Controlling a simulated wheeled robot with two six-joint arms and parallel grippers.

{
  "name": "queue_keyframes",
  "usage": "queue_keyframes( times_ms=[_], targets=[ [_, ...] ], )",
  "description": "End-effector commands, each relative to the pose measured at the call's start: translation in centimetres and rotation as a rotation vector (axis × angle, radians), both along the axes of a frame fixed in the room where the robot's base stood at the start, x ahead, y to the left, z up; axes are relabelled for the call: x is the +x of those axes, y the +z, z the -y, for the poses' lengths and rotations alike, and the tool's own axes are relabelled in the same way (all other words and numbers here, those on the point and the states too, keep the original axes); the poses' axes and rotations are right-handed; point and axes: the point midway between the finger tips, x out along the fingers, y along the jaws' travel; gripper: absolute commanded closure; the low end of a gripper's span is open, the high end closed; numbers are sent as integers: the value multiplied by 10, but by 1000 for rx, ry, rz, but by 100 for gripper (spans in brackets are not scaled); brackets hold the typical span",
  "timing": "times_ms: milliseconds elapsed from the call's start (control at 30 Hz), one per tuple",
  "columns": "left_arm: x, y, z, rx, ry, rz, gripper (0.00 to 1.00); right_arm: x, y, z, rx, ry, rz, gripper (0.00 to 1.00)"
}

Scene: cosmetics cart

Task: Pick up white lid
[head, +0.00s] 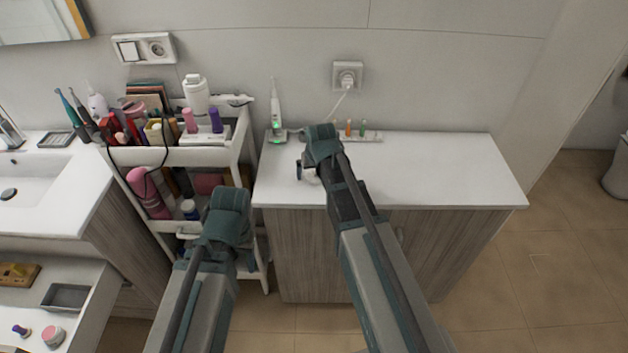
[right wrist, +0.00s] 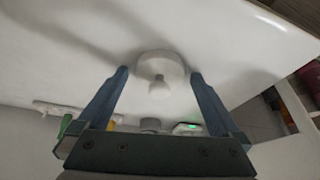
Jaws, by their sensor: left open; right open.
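The white lid (right wrist: 160,65) is round with a small knob and lies on the white countertop. In the right wrist view it sits between the two fingertips of my right gripper (right wrist: 159,76), which is open, with a finger on either side. I cannot tell whether the fingers touch it. In the head view the lid (head: 311,176) is mostly hidden under my right gripper (head: 304,170), near the counter's left side. My left gripper (head: 228,228) is open, in front of the cart; its fingers are mostly hidden by its own wrist.
A white counter (head: 450,170) has free room on the right. An electric toothbrush (head: 276,105) on its charger and a strip with small coloured brush heads (head: 362,136) stand at its back. A cart (head: 190,157) full of cosmetics stands left of it, beside a sink and an open drawer.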

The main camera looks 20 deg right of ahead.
Motion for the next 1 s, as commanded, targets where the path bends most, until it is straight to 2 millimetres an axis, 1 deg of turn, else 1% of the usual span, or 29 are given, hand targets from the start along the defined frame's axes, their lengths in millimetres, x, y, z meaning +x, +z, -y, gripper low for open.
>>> queue_keyframes(
  times_ms=[33,200,233,633,867,1000],
  targets=[
    [0,-3,0,0,0,0,42,1,-3,0,0,0,0,0],
    [0,-1,0,0,0,0,42,0,-1,0,0,0,0,0],
    [0,-1,0,0,0,0,42,0,-1,0,0,0,0,2],
    [0,-1,0,0,0,0,42,0,-1,0,0,0,0,74],
    [0,0,0,0,0,0,42,0,0,0,0,0,0,74],
    [0,3,0,0,0,0,42,0,3,0,0,0,0,74]
  ],
)
